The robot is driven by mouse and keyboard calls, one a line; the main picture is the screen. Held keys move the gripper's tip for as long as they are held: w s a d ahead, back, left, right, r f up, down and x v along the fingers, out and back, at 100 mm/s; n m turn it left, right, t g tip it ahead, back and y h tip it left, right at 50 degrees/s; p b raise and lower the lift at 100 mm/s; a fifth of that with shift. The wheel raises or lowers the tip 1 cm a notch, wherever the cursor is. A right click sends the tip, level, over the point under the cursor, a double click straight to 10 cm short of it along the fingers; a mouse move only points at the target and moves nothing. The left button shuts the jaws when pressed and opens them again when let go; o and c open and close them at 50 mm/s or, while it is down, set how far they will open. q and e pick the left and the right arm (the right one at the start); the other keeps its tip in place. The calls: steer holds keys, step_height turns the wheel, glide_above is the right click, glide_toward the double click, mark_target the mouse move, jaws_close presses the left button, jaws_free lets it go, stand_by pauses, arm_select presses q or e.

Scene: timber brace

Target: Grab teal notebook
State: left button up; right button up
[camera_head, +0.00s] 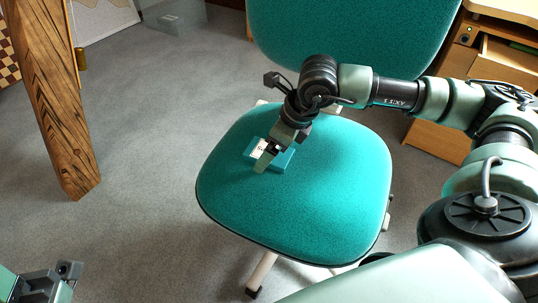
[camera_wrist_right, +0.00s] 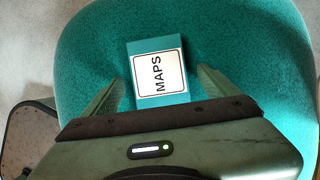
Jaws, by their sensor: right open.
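The teal notebook (camera_head: 283,160) lies on the teal chair seat (camera_head: 320,210). It bears a white label reading "MAPS", which is clear in the right wrist view, where the notebook (camera_wrist_right: 155,46) sits centred ahead of the gripper. My right gripper (camera_head: 268,157) is over the notebook with its fingers pointing down. In the right wrist view its two fingers (camera_wrist_right: 161,82) are apart, one on each side of the notebook, with a gap visible on both sides. Part of the notebook is hidden by the gripper. My left gripper (camera_head: 45,284) shows only partly at the bottom left corner.
The chair's backrest (camera_head: 350,35) rises behind the seat. A wooden desk with drawers (camera_head: 490,55) stands at the right. A timber beam (camera_head: 58,110) leans at the left. The grey carpet (camera_head: 160,150) between beam and chair is clear.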

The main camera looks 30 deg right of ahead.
steer(key=c, duration=1.5)
steer(key=shift+r, duration=0.15)
